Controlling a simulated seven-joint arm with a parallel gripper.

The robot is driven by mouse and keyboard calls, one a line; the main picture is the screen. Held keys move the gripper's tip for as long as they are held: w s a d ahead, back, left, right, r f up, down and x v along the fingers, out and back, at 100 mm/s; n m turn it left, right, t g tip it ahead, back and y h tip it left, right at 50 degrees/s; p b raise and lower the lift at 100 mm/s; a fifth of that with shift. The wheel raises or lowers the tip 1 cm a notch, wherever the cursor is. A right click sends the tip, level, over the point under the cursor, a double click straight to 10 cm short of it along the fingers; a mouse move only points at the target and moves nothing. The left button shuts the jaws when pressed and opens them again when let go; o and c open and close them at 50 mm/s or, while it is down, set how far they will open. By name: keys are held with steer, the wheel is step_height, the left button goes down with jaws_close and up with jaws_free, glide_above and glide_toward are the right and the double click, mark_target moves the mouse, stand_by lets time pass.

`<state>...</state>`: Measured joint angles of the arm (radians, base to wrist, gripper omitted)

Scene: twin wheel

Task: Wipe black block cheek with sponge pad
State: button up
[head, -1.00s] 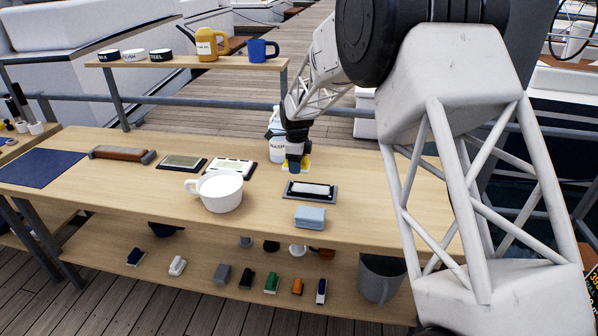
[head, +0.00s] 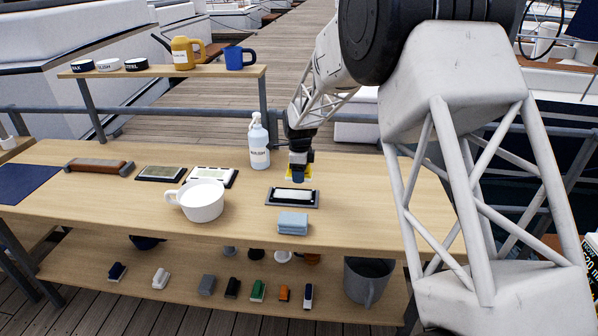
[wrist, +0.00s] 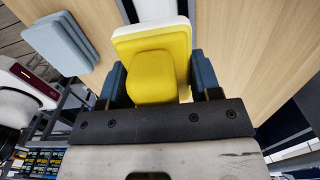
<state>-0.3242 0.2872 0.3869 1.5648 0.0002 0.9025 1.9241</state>
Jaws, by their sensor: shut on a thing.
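My gripper (head: 298,176) is over the workbench, behind a black-edged block with a white top (head: 293,197). In the wrist view its blue fingers (wrist: 163,85) are shut on the yellow sponge pad (wrist: 155,70), which has a white layer on its far side. A little of the yellow also shows in the head view (head: 289,171). A dark strip (wrist: 128,10) lies beyond the pad in the wrist view. I cannot tell whether the pad touches anything. A small black block (head: 232,288) sits on the lower shelf; I cannot tell which black block the task means.
A blue-grey folded stack (head: 293,223) lies in front of the black-edged block. A white mug (head: 202,202), a white bottle (head: 259,146) and other framed stones (head: 160,173) stand to the left. The bench right of the gripper is clear.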

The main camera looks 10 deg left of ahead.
mark_target(299, 195)
steer(key=shift+f, duration=3.5)
steer(key=shift+d+f, duration=0.2)
steer(key=shift+d, duration=0.05)
steer(key=shift+d+f, duration=0.1)
steer(key=shift+d, duration=1.7)
steer(key=shift+a+r, duration=0.15)
steer(key=shift+r, duration=0.15)
steer(key=shift+a+f, duration=0.2)
steer(key=shift+a, duration=0.35)
steer(key=shift+a+r, duration=0.2)
steer(key=shift+r, duration=0.1)
steer(key=shift+a+f, duration=0.4)
steer(key=shift+a, duration=0.3)
steer(key=shift+a+r, duration=0.25)
steer(key=shift+a, duration=0.2)
steer(key=shift+r, duration=3.75)
